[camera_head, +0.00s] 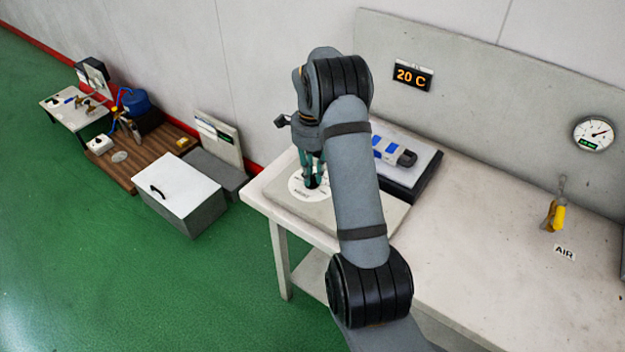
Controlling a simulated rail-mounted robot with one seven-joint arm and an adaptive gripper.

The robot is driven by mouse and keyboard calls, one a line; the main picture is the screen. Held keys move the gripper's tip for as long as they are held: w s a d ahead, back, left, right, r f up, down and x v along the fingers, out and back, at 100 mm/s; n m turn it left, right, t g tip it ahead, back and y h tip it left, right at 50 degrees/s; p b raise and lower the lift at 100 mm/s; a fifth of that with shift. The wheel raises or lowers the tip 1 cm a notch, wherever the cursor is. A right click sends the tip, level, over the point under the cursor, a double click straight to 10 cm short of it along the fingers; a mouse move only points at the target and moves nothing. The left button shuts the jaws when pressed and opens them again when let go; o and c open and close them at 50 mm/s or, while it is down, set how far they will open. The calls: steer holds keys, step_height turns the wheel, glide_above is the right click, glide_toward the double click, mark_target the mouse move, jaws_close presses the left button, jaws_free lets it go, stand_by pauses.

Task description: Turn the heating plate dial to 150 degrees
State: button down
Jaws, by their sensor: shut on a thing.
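The dial (312,183) is a small dark knob in the middle of a round white scale (297,188) on a flat grey panel (385,222) at the table's left end. My gripper (313,176) points down over it with its greenish fingers shut on the dial. The fingers and my arm hide much of the scale, so the pointer and its value cannot be read. A dark-edged plate (425,177) with a grey top lies behind the panel, partly hidden by my arm. The wall display (413,77) reads 20 C in orange.
A grey mould-like block with blue parts (391,152) lies on the plate. A yellow-handled air valve (556,215) and a round gauge (594,134) are at the right. The table's middle (480,240) is clear. A white box (180,190) stands on the floor at left.

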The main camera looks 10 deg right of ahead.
mark_target(312, 177)
steer(key=shift+m+b, duration=1.3)
steer(key=shift+m, duration=0.8)
steer(key=c, duration=1.6)
jaws_free()
steer(key=shift+c, duration=0.2)
steer(key=shift+r, duration=0.1)
step_height(312, 177, up, 12)
steer(key=shift+f, duration=0.2)
step_height(312, 177, down, 12)
steer(key=shift+r, duration=0.1)
